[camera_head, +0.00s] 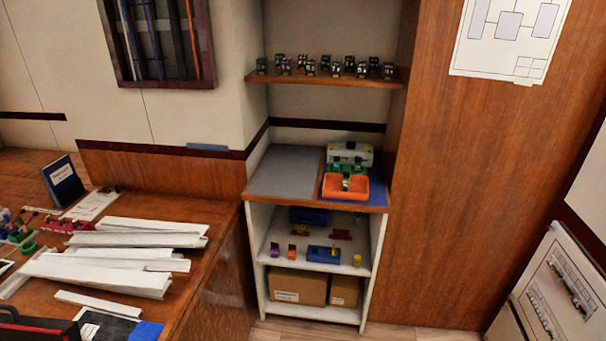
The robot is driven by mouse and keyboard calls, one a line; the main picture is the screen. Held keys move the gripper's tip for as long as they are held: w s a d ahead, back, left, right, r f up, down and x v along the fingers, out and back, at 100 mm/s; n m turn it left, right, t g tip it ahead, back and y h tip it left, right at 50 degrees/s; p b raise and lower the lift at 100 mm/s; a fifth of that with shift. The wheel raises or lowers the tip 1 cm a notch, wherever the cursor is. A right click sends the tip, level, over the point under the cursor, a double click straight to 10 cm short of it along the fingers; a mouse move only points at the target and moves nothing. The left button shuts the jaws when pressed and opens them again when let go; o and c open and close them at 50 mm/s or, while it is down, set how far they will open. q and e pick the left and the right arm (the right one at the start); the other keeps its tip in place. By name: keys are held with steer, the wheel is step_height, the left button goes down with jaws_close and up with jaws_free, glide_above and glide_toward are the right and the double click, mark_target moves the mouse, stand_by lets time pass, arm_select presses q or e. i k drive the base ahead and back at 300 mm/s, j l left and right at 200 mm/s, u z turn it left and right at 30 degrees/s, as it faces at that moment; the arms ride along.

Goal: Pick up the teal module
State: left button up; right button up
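I cannot clearly make out a teal module in the head view. Several small dark modules (310,68) with pale markings stand in staggered rows on the upper wooden shelf (290,76); their colours are too small to tell. Green items show in and behind an orange bin (345,187) on the cabinet top, too small to identify. Neither of my grippers is in view.
The cabinet (256,262) holds small coloured parts, a blue tray (323,254) and cardboard boxes (298,287). A grey mat (285,170) on its top is bare. White trunking lengths (105,268) cover the left bench. Some floor (420,334) shows in front.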

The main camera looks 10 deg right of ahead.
mark_target(336, 168)
steer(key=i+l, duration=0.1)
steer(key=l, duration=0.25)
steer(key=i+l+z, duration=0.15)
steer(key=l, duration=0.15)
steer(key=i+l, duration=0.15)
steer(key=l, duration=0.2)
steer(key=i+l+z, duration=0.1)
steer(key=l, duration=0.2)
